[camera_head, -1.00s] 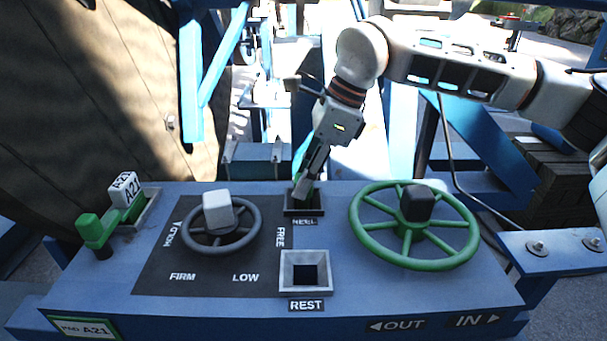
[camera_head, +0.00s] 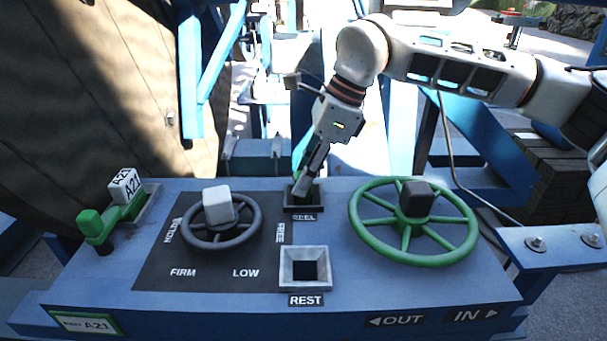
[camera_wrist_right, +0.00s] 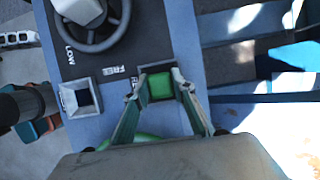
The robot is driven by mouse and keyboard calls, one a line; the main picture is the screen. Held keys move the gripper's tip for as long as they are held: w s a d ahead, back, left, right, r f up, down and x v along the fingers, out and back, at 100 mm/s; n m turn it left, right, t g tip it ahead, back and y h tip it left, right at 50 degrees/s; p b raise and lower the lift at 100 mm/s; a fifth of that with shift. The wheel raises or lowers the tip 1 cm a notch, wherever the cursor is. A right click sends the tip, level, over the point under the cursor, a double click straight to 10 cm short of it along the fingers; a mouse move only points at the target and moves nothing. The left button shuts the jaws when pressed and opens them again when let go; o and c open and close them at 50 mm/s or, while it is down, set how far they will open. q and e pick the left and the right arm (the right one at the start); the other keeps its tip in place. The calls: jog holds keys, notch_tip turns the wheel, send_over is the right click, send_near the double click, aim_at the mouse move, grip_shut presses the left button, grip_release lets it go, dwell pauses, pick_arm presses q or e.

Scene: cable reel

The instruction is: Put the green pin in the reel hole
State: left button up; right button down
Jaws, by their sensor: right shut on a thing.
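The green pin (camera_wrist_right: 160,87) shows in the right wrist view as a green block between my right fingertips, at the reel hole. My right gripper (camera_wrist_right: 157,90) is shut on it. In the head view my right gripper (camera_head: 304,188) points down into the square reel hole (camera_head: 304,207) at the back middle of the blue panel. The fingers hide the pin there. I cannot tell how deep the pin sits. The square rest hole (camera_head: 305,255) in front is empty. My left gripper is in neither view.
A dark handwheel with a grey knob (camera_head: 218,205) stands left of the holes. A green handwheel (camera_head: 413,225) stands to the right. A green handle with an A21 tag (camera_head: 125,190) is at the far left. Blue frame beams (camera_head: 488,165) rise behind the panel.

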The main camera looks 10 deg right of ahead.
jog(key=c, duration=1.6)
grip_release()
jog(key=v, duration=1.2)
